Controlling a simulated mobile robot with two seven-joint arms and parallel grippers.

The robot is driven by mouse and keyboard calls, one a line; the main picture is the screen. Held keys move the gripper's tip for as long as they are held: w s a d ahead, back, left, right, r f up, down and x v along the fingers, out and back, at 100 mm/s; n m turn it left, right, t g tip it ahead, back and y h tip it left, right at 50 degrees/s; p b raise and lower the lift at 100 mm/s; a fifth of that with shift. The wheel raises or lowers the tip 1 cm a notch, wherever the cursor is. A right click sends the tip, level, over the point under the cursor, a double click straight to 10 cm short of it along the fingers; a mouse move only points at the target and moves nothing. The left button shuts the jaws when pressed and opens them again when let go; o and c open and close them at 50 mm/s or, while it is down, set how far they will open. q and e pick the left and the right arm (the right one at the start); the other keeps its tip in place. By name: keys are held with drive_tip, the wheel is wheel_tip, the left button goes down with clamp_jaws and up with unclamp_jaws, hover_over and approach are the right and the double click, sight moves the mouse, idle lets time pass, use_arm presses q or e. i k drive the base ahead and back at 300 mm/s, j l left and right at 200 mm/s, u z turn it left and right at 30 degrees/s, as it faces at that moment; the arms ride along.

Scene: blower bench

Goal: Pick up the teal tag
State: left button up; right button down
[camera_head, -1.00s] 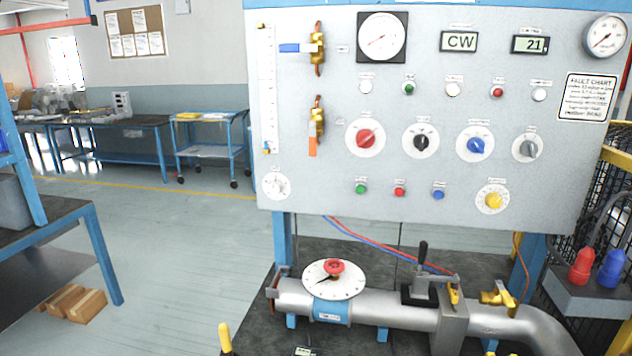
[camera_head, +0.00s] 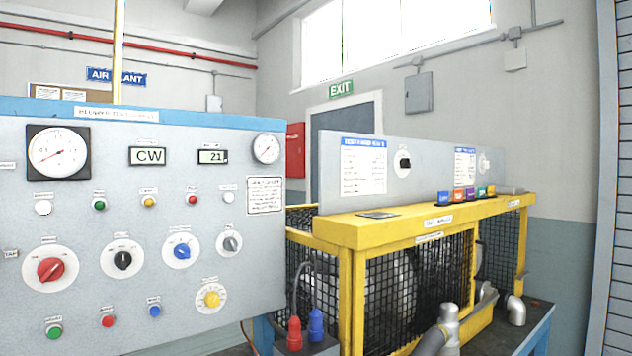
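A row of several small coloured tags stands along the yellow top rail of the mesh guard. A teal-green tag (camera_head: 481,192) stands toward the right end of the row, between a purple tag (camera_head: 470,194) and a yellow-orange tag (camera_head: 491,190). A blue tag (camera_head: 443,198) and an orange tag (camera_head: 458,196) stand to the left. They are small, and their lettering is too small to read. Neither of my grippers shows in the head view.
The yellow mesh guard (camera_head: 432,221) has a grey panel (camera_head: 375,175) behind its top rail. The blower test panel (camera_head: 110,215) fills the left. Red and blue plugs (camera_head: 294,334) sit low in front. Grey pipework (camera_head: 449,328) protrudes at the guard's front.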

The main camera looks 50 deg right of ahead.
sight(481, 190)
drive_tip(key=l+z, duration=0.1)
drive_tip(key=z, duration=2.45)
drive_tip(key=i+l+u, duration=0.15)
drive_tip(key=l, duration=0.35)
drive_tip(key=i+l+u, duration=0.15)
drive_tip(key=l, duration=0.4)
drive_tip(key=i+l+u, duration=0.1)
drive_tip(key=l, duration=0.45)
drive_tip(key=i+l+u, duration=0.15)
drive_tip(key=l, duration=0.4)
drive_tip(key=k, duration=0.05)
